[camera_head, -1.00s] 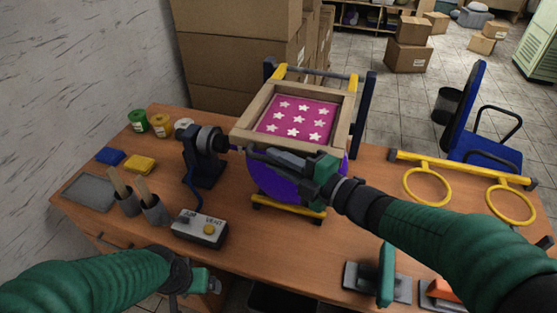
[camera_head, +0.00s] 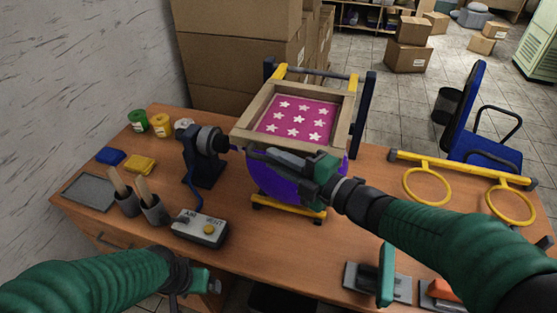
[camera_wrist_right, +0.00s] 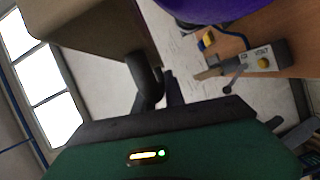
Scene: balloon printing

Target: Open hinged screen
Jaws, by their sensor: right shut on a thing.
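The hinged screen (camera_head: 344,113) is a wooden frame around a magenta mesh with white stars. It lies roughly flat over a purple balloon (camera_head: 273,180) on a stand with yellow bars (camera_head: 290,209). My right gripper (camera_head: 258,153) is at the front edge of the frame and is shut on it; the fingertips are partly hidden by the gripper body. In the right wrist view the purple balloon (camera_wrist_right: 205,8) is at the top, and the gripped edge is hard to make out. My left gripper (camera_head: 212,285) hangs at the table's front edge, low in the head view, away from the screen; its jaws are unclear.
A dark nozzle device (camera_head: 205,160) stands just left of the screen. A control box (camera_head: 200,228) and cups with sticks (camera_head: 153,210) are at front left. A yellow bar with rings (camera_head: 462,170) is at right. Stacked cardboard boxes (camera_head: 240,45) stand behind the table.

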